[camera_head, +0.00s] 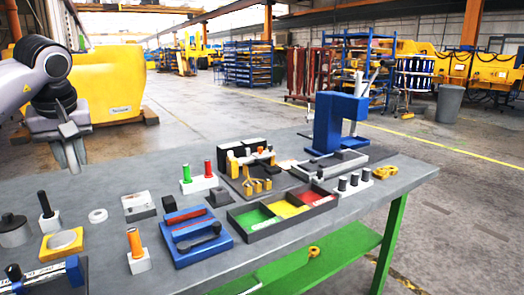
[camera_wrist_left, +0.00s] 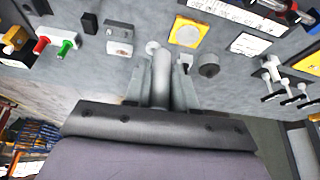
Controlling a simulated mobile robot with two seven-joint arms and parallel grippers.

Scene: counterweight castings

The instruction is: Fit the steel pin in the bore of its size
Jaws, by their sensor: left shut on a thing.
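My left gripper (camera_head: 73,158) hangs above the left part of the grey table, its fingers pointing down. In the left wrist view the gripper (camera_wrist_left: 161,92) is shut on a smooth grey steel pin (camera_wrist_left: 162,75), which lies between the two fingers. A light grey block (camera_head: 138,205) with dark round marks on top stands on the table, apart from the gripper. The block also shows in the left wrist view (camera_wrist_left: 119,34); I cannot tell its bore sizes. My right gripper is not in view.
A white ring (camera_head: 97,215), a yellow plate (camera_head: 47,252) with a disc and a dark cylinder (camera_head: 14,235) stand near the left. A white stand (camera_head: 199,185) holds red and green pieces. A blue tray (camera_head: 190,254), a divided bin (camera_head: 252,236) and a blue press (camera_head: 333,120) lie further right.

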